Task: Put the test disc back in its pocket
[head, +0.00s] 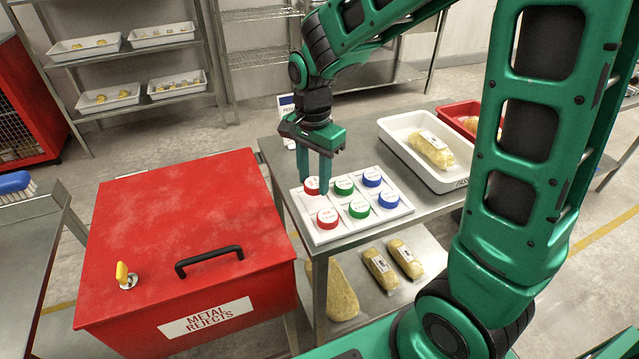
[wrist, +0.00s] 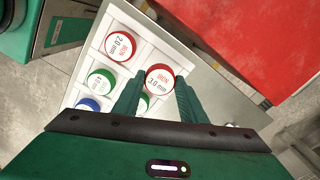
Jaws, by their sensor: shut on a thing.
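A red-rimmed test disc (wrist: 158,79) marked IRON 3.0 mm is between the fingers of my gripper (wrist: 156,92) in the wrist view. In the head view the same disc (head: 311,186) shows at the back left of the white disc tray (head: 328,236), with my gripper (head: 319,180) pointing down over it, shut on it. I cannot tell whether the disc is seated in its pocket or just above it; its underside and the pocket are hidden. Another red disc (head: 327,218), marked IRON 2.0 mm in the wrist view (wrist: 119,45), sits in front.
Green discs (head: 344,186) and blue discs (head: 372,176) fill the other tray places. A white bin (head: 393,128) with a bagged product (head: 432,150) stands to the right, a red tray (head: 461,108) behind it. The red metal rejects box (head: 190,215) is close on the left.

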